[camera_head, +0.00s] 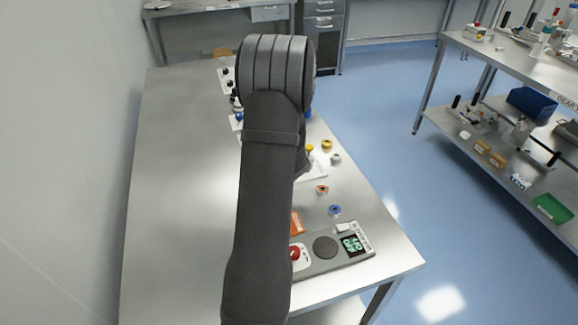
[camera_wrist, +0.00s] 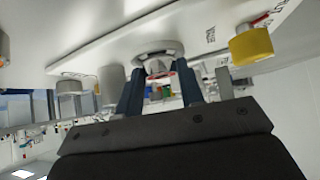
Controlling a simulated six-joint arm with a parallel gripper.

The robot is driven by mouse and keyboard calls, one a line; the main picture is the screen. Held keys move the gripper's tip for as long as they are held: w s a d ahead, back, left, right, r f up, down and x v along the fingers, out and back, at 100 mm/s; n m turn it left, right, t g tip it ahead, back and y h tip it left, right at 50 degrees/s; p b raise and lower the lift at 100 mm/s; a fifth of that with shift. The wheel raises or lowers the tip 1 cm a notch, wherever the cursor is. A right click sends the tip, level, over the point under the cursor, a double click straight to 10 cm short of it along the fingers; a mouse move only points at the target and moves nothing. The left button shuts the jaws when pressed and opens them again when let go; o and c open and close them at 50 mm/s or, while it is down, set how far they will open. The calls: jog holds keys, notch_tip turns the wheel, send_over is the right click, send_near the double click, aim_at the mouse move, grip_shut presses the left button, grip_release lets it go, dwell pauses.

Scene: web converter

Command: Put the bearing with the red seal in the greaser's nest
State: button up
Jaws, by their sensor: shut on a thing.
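My gripper (camera_wrist: 160,80) shows in the wrist view as two dark blue fingers, shut on a grey ring-shaped thing with a red band, which looks like the bearing with the red seal (camera_wrist: 161,72). A white plate with dark lettering (camera_wrist: 205,38) lies right behind it in that view; I cannot tell whether they touch. The plate may belong to the greaser, but I cannot make out its nest. In the head view my arm hides the held bearing and most of the gripper. A white plate (camera_head: 314,172) partly shows beside the arm there.
On the steel table (camera_head: 180,170), an orange-ringed part (camera_head: 321,189), a blue-ringed part (camera_head: 335,210), a yellow part (camera_head: 327,145) and a grey part (camera_head: 335,159) stand right of my arm. The table's left side is clear.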

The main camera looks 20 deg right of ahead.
jog(key=shift+f, duration=0.2)
jog(key=o, duration=1.1)
jog(key=shift+r, duration=0.4)
jog(key=v, duration=1.2)
jog(key=shift+r, duration=0.2)
jog(key=x, duration=1.2)
jog(key=shift+f, duration=0.6)
